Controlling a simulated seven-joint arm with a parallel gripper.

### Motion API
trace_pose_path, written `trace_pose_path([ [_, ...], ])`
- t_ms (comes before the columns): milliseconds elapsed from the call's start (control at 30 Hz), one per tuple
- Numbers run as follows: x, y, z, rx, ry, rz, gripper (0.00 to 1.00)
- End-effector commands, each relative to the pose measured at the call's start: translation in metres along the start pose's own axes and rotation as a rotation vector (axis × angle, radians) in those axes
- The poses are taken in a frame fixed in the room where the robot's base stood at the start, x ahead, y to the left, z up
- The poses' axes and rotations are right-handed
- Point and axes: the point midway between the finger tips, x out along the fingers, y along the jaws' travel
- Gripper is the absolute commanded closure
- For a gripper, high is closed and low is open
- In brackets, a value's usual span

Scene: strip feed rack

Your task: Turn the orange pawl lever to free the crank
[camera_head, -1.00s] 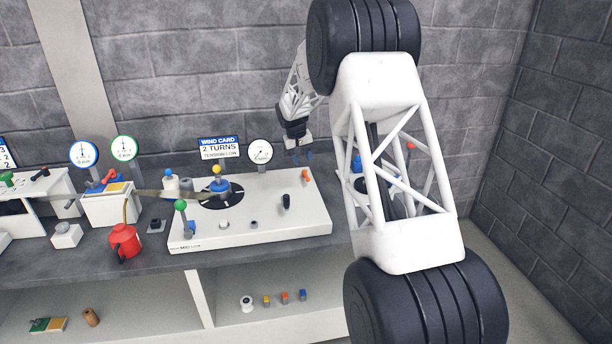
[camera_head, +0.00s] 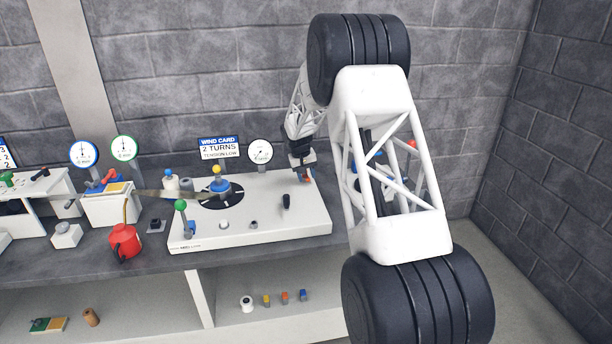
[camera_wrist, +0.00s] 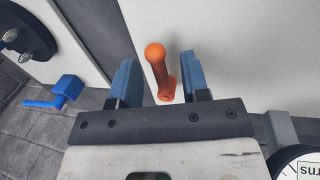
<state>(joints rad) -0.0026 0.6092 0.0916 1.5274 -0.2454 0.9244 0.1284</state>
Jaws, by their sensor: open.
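The orange pawl lever (camera_head: 308,179) stands at the right rear of the white machine top (camera_head: 262,222). In the wrist view the lever (camera_wrist: 158,70) has a round knob end and rises between the two blue fingers. My gripper (camera_wrist: 158,62) is open, one finger on each side of the lever, with visible gaps. In the head view my gripper (camera_head: 302,174) is down at the lever and partly hides it. A green-knobbed handle (camera_head: 181,206) stands at the machine's left end, and a black knob (camera_head: 286,201) near its middle right. I cannot tell which part is the crank.
A dial gauge (camera_head: 260,152) and a wind card (camera_head: 219,148) stand behind the machine. A red oil can (camera_head: 124,243) stands on the bench. My arm hides the bench to the right.

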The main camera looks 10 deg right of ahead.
Motion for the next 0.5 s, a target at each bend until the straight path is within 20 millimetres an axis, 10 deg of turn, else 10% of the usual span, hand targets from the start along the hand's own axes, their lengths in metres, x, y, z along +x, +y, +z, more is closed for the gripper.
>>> trace_pose_path([
  [233, 0.0001, -0.0001, -0.0001, 0.000, 0.000, 0.000, 0.59],
  [500, -0.0001, -0.0002, -0.0002, 0.000, 0.000, 0.000, 1.00],
])
